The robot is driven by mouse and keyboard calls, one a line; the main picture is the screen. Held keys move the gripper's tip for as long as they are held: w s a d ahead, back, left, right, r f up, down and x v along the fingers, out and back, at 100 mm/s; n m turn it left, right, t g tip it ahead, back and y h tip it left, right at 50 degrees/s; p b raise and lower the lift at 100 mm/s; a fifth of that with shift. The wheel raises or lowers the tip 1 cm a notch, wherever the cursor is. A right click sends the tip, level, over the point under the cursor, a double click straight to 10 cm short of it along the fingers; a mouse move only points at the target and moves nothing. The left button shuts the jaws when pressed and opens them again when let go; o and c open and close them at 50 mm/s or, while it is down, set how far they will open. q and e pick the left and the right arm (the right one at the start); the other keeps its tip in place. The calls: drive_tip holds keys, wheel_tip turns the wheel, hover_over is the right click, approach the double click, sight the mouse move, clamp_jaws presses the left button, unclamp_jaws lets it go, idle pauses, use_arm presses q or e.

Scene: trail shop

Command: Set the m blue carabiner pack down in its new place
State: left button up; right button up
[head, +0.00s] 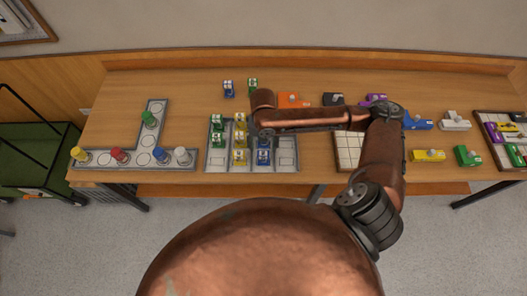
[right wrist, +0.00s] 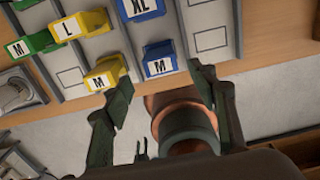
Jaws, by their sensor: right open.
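The blue carabiner pack marked M (right wrist: 160,62) sits in the front slot of the blue column of the grey tray (right wrist: 108,48), in front of a blue XL pack (right wrist: 140,9). In the head view the M pack (head: 264,157) shows at the tray's front edge. My right gripper (right wrist: 161,80) is open, its fingers apart on either side of the pack's near end; I cannot tell whether they touch it. In the head view my right wrist hides the back of the blue column. My left gripper is not in view.
The tray's right column (head: 285,150) is empty. Orange, purple and other small items lie to the right.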

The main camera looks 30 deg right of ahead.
drive_tip(key=shift+r, duration=1.85)
